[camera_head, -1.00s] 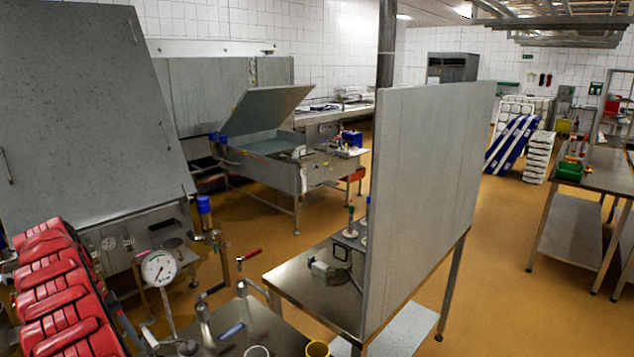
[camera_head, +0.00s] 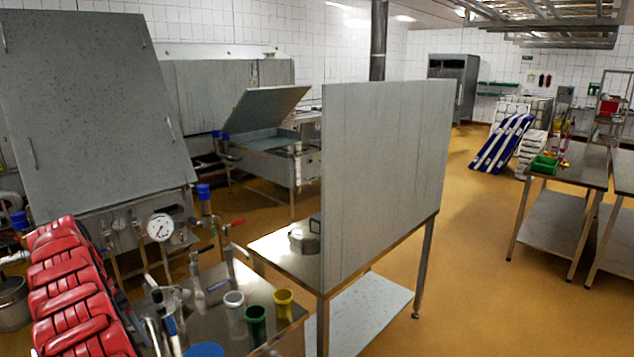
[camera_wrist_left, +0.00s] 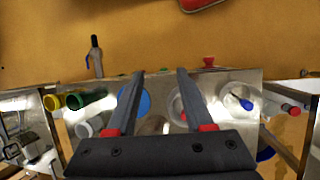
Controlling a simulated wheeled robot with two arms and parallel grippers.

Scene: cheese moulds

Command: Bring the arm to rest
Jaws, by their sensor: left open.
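My left gripper (camera_wrist_left: 161,74) shows in the left wrist view. Its two dark fingers are apart, with nothing between them. It hangs over a steel table (camera_wrist_left: 160,78) that holds cups; how high above it I cannot tell. Below and around the fingers are a blue disc (camera_wrist_left: 141,102) and a white cup with a blue item in it (camera_wrist_left: 232,98). I cannot make out the left gripper in the head view. My right gripper is in neither view.
On the near steel table stand a white cup (camera_head: 234,299), a green cup (camera_head: 256,314) and a yellow cup (camera_head: 284,296). A grey upright panel (camera_head: 385,180) rises behind them. A pressure gauge (camera_head: 160,227) stands at left. Orange floor (camera_head: 470,270) is clear right of the panel.

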